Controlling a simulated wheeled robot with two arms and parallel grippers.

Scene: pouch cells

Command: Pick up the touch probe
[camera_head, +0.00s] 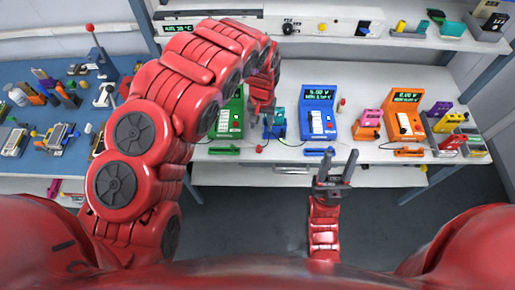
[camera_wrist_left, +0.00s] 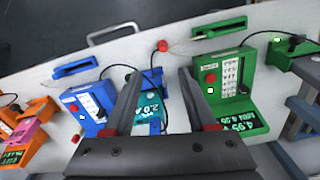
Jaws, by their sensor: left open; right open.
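Slim coloured bars lie at the front of the white bench, and I cannot tell for sure which is the touch probe. A green bar (camera_wrist_left: 218,27) lies before the green meter (camera_wrist_left: 228,85), and it also shows in the head view (camera_head: 222,150). A blue bar (camera_wrist_left: 75,66) lies before the blue meter (camera_wrist_left: 92,103); it also shows in the head view (camera_head: 318,151). An orange bar (camera_head: 408,152) lies before the orange meter (camera_head: 404,115). My left gripper (camera_wrist_left: 160,75) is open and empty above the bench between the green and blue meters. My right gripper (camera_head: 335,170) is open and empty off the bench's front edge.
A small teal device (camera_wrist_left: 146,105) lies between and beyond my left fingers. A red ball (camera_wrist_left: 163,46) on a thin wire sits near the green bar. Dark cables cross the bench. A blue table (camera_head: 40,165) with small parts stands left; a shelf (camera_head: 330,38) runs behind.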

